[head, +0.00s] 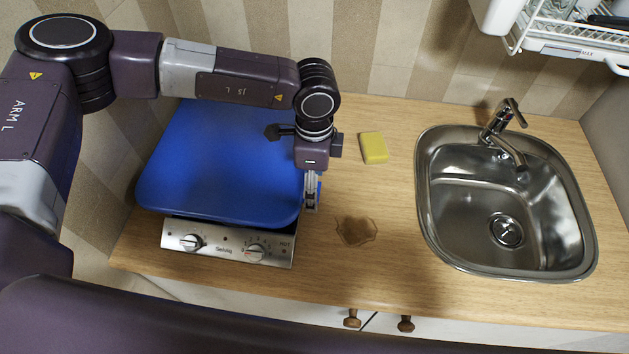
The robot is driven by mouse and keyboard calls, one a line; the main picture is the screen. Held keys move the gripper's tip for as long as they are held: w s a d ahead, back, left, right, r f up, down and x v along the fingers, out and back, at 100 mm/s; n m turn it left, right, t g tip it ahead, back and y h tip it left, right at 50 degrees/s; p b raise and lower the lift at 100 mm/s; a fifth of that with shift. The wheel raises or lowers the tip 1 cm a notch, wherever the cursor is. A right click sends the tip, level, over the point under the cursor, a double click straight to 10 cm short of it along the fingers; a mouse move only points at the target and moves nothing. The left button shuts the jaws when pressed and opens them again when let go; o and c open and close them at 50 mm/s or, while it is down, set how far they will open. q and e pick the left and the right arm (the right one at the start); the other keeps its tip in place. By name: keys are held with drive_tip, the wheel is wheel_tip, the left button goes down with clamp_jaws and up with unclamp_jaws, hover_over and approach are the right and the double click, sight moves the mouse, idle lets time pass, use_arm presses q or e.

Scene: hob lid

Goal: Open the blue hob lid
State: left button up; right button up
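The blue hob lid (215,165) lies over the hob at the left of the worktop. The silver front panel (228,243) of the hob, with its two knobs, shows below the lid's front edge. My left arm reaches in from the left above the lid. My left gripper (312,203) points down at the lid's right edge, near the front right corner. The fingers look close to the edge, but I cannot tell whether they touch it or are open or shut. My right gripper is not in the head view.
A yellow sponge (373,147) lies right of the lid. A brown wet-looking patch (356,231) is on the wooden worktop (385,195). A steel sink (460,220) with a tap (503,130) is at the right. A white dish rack (565,40) hangs at the top right.

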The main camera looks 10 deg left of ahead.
use_arm(q)
drive_tip(key=shift+s, duration=0.1)
drive_tip(key=c, duration=0.3)
clamp_jaws()
drive_tip(key=w+r+g+p, duration=0.1)
drive_tip(key=w+r+g, duration=0.1)
drive_tip(key=r, duration=0.5)
drive_tip(key=w+r+g+p, duration=0.1)
drive_tip(key=w+r+g, duration=0.2)
drive_tip(key=w+r, duration=0.2)
drive_tip(key=shift+r+g+p, duration=0.3)
drive_tip(key=shift+r+p, duration=0.1)
drive_tip(key=shift+r, duration=0.65)
